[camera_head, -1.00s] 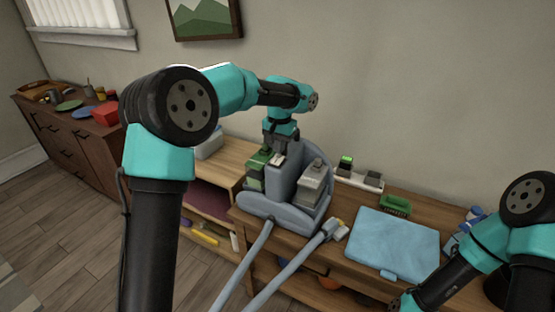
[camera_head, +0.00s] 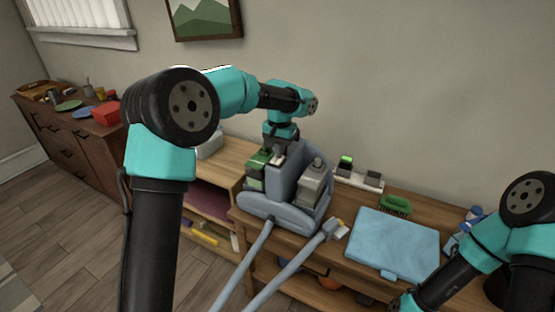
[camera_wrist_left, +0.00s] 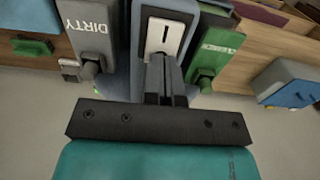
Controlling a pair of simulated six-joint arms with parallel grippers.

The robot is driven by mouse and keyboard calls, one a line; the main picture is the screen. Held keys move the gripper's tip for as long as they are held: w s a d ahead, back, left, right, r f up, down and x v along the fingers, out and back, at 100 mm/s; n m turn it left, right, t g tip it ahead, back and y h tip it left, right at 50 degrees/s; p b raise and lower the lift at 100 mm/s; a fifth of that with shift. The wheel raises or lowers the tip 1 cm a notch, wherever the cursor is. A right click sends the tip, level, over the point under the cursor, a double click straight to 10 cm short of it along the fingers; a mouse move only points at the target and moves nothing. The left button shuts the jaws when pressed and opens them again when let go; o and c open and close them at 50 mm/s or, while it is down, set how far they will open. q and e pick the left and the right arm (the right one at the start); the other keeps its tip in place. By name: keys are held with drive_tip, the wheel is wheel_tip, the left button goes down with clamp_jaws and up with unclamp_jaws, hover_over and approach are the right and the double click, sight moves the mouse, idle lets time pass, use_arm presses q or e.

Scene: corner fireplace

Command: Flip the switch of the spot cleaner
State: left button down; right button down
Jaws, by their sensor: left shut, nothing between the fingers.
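The blue-grey spot cleaner (camera_head: 283,208) stands upright on the wooden bench. Its white switch plate (camera_wrist_left: 166,36), with a short dark mark, sits on the middle column between a grey tank (camera_wrist_left: 88,33) lettered DIRTY and a green tank (camera_wrist_left: 214,52). My left gripper (camera_wrist_left: 165,60) is shut and empty, with its fingertips at the near edge of the switch plate; I cannot tell whether they touch it. In the head view the left gripper (camera_head: 278,146) is over the cleaner's top. My right gripper (camera_head: 402,303) is low at the bottom edge, its fingers unclear.
A dark cabinet (camera_head: 75,140) stands at the left.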

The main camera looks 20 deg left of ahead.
use_arm(q)
drive_tip(key=shift+f, duration=0.55)
idle(0.4)
drive_tip(key=shift+r, duration=3.55)
